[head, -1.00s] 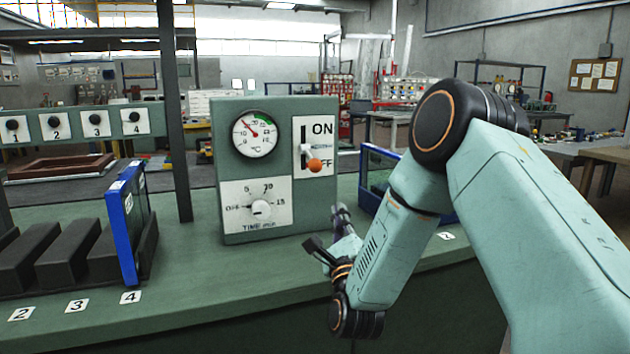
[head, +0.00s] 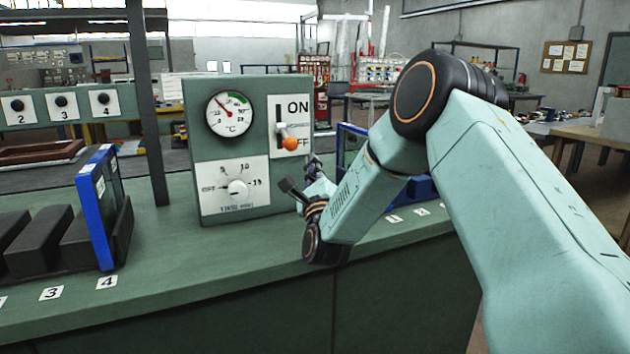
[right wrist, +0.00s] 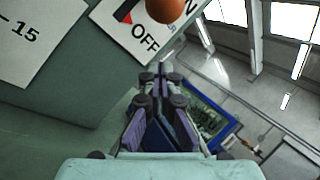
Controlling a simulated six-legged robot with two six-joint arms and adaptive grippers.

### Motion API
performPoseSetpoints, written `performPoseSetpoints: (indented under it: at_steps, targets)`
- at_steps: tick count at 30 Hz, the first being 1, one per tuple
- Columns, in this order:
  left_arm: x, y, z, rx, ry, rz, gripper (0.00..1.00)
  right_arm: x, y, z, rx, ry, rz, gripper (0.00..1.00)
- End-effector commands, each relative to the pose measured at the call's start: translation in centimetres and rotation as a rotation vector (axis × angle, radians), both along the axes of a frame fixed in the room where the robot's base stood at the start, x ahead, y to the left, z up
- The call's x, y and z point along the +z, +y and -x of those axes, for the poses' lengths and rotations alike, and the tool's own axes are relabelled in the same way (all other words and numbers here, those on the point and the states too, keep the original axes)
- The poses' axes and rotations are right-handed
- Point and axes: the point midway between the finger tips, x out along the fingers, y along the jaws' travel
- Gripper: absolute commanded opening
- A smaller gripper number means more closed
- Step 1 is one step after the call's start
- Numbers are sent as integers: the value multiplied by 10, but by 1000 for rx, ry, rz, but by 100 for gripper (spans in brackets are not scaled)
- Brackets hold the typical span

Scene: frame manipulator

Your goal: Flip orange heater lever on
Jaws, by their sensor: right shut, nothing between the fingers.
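The heater panel (head: 196,125) is a green box standing on the green bench. It has a temperature gauge (head: 230,114), a timer knob (head: 238,189) and a white ON/OFF plate (head: 297,108). The lever's orange ball (head: 290,144) sits low on the plate, near OFF. The ball also shows at the top of the right wrist view (right wrist: 165,9). My right gripper (head: 312,165) is below and a little right of the ball, apart from it. In the right wrist view my gripper (right wrist: 160,72) is shut and empty, pointing up below the OFF label. My left gripper is not in view.
A blue-framed panel (head: 97,205) with dark blocks (head: 45,238) stands on the bench at left. Another blue-framed box (head: 350,140) stands right of the heater panel, behind my right arm.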

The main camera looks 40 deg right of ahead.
Motion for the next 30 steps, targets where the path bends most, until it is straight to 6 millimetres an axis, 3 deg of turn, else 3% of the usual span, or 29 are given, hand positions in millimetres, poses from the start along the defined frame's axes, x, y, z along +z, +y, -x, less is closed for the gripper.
performPoseSetpoints:
  at_steps: [3, 9, 15, 30]
  targets:
    - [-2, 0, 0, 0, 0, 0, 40, 7, -8, -14, -1, -2, 1, 0]
    - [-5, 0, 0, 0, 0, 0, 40, 19, 18, -9, 4, 0, 1, 0]
    - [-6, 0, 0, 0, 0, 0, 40, 24, 28, -7, 1, 0, 0, 0]
    - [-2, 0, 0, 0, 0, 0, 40, 27, 28, -6, 0, 11, -3, 0]
